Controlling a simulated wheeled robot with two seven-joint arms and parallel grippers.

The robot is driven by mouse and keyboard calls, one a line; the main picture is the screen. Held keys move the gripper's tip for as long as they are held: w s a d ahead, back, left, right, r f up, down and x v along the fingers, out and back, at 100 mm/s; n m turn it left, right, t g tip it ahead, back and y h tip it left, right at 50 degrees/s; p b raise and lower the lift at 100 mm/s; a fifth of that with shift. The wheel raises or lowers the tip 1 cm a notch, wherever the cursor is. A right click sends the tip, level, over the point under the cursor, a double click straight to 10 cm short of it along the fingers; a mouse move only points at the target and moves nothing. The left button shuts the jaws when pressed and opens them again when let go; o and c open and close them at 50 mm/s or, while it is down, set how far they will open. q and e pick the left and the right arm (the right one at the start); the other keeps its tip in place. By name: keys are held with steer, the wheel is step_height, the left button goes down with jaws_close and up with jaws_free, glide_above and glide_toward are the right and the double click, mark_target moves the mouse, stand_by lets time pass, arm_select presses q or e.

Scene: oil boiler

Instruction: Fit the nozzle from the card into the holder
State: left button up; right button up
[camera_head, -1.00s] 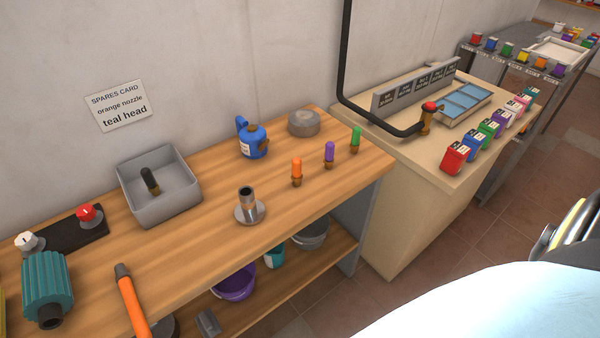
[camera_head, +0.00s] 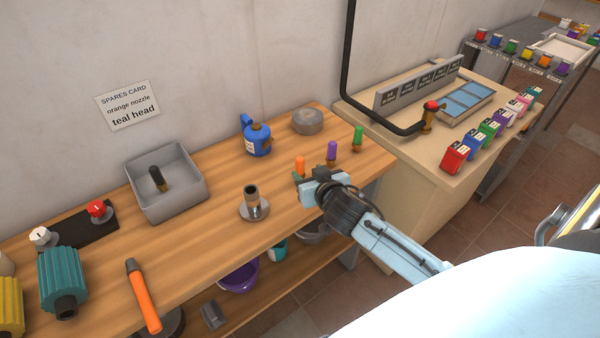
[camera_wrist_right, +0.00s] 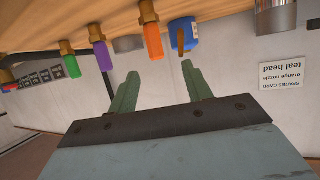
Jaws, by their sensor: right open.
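The spares card (camera_head: 128,105) on the wall reads "orange nozzle, teal head". The orange nozzle (camera_head: 300,163) stands upright on the bench, left of a purple nozzle (camera_head: 331,150) and a green nozzle (camera_head: 358,136). My right gripper (camera_head: 303,184) is just in front of the orange nozzle, hiding its lower part. In the right wrist view my open, empty fingers (camera_wrist_right: 156,84) point toward the row, with the orange nozzle (camera_wrist_right: 153,40) ahead and apart from them. A metal holder (camera_head: 252,200) stands upright on a round base to the left. My left gripper is not in view.
A grey tray (camera_head: 168,186) holds a dark-topped piece. A blue can (camera_head: 256,139) and a grey round lid (camera_head: 307,121) stand behind the nozzles. A teal ribbed head (camera_head: 60,280) and an orange-handled tool (camera_head: 143,299) lie at left. Bench wood between tray and holder is clear.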

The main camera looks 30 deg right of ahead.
mark_target(300, 164)
steer(key=x, duration=0.5)
steer(key=shift+w+d+f, duration=0.1)
steer(key=shift+w+f, duration=0.1)
steer(key=shift+w, duration=0.1)
steer(key=shift+d+f+b+x, duration=0.15)
steer(key=shift+b+x, duration=0.1)
steer(key=shift+x, duration=1.1)
steer(key=shift+d+f+b+x, duration=0.15)
steer(key=shift+b+x, duration=0.1)
steer(key=shift+x, duration=1.05)
steer(key=shift+s, duration=0.15)
jaws_close()
step_height(300, 164, up, 10)
steer(key=p, duration=0.2)
